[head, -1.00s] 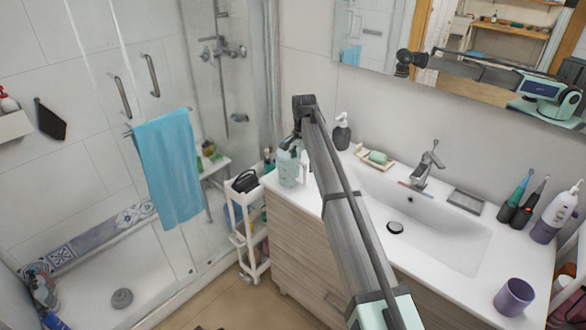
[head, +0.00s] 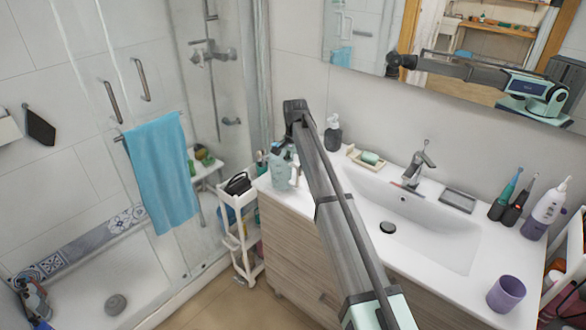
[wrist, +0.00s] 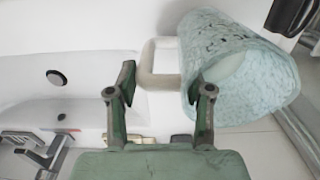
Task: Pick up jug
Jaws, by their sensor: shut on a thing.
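The jug (head: 281,173) is pale blue and patterned, with a pale handle. In the head view it appears upright at the left end of the white counter, partly behind my arm. Whether its base touches the counter is unclear. In the wrist view the jug (wrist: 240,75) fills the upper right, its handle (wrist: 160,65) reaching left from its body. My gripper (wrist: 163,78) is shut on the jug at its handle, one finger on each side in the picture. The right finger overlaps the edge of the body. Exact contact is hard to see.
The white basin (head: 420,232) and tap (head: 416,165) lie right of the jug. A soap dispenser (head: 333,135) and soap dish (head: 367,160) stand behind my arm. A white cart (head: 240,235) stands left of the cabinet. A purple cup (head: 506,294) is front right.

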